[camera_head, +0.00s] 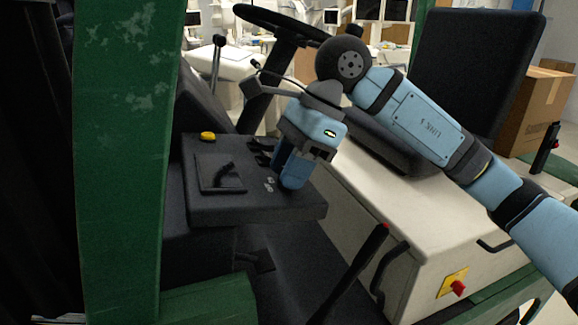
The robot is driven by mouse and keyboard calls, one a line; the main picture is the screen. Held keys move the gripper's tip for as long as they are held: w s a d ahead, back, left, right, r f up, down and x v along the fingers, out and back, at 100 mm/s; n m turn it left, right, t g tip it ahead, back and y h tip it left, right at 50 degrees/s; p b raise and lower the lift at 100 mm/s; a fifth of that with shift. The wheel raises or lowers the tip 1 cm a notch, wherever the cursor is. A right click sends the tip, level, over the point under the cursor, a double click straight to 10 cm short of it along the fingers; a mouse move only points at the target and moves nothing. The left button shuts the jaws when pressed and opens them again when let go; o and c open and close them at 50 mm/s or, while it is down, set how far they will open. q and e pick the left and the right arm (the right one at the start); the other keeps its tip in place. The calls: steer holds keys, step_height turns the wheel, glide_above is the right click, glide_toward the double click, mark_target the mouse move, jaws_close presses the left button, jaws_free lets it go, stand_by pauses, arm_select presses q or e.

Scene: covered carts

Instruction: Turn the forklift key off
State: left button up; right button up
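The forklift's dark dashboard console (215,207) is left of centre. My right arm comes in from the right, and its blue and black gripper (262,152) is over the console's right part. Its dark fingertips are small and partly merge with the dark panel, so I cannot tell whether they are open or touching anything. Small silver fittings (269,184) sit on the console just below the gripper. I cannot make out a key for certain; the gripper body hides part of the panel. My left gripper is not in view.
A yellow button (208,136) and a black lever in a recess (222,174) are on the console. The steering wheel (280,22) is behind. A green post (120,150) stands left. A red-tipped lever (352,268) and red switch (457,287) are at lower right.

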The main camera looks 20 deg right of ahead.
steer(key=v, duration=1.3)
steer(key=shift+d+r+p, duration=0.2)
steer(key=shift+r+p, duration=0.05)
steer(key=shift+p, duration=0.15)
